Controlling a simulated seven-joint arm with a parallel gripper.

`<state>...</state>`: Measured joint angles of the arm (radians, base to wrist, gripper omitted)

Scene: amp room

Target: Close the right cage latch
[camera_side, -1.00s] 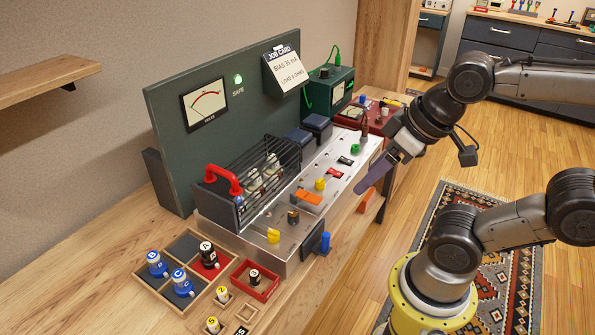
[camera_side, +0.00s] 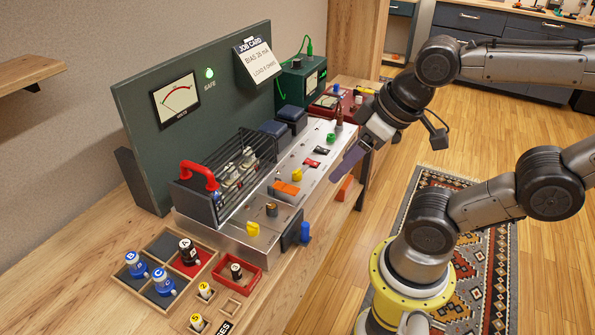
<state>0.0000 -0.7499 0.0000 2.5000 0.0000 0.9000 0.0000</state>
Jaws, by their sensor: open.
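The wire cage (camera_side: 232,172) stands over glass tubes on the metal chassis (camera_side: 240,240), with a red handle (camera_side: 199,173) at its near left end. I cannot make out for certain which small part is the right cage latch. An orange piece (camera_side: 286,188) lies on the chassis just right of the cage. My gripper (camera_side: 337,180) is open, with nothing seen in it. It hangs past the chassis's right edge, apart from the cage, near the green knob (camera_side: 331,138). One finger largely hides the other.
A green panel (camera_side: 140,150) with a meter rises behind the cage. Yellow knobs (camera_side: 253,229) and a blue post (camera_side: 305,233) stand near the chassis front. A wooden tray (camera_side: 143,292) of lettered pieces and a red tray (camera_side: 255,283) sit in front.

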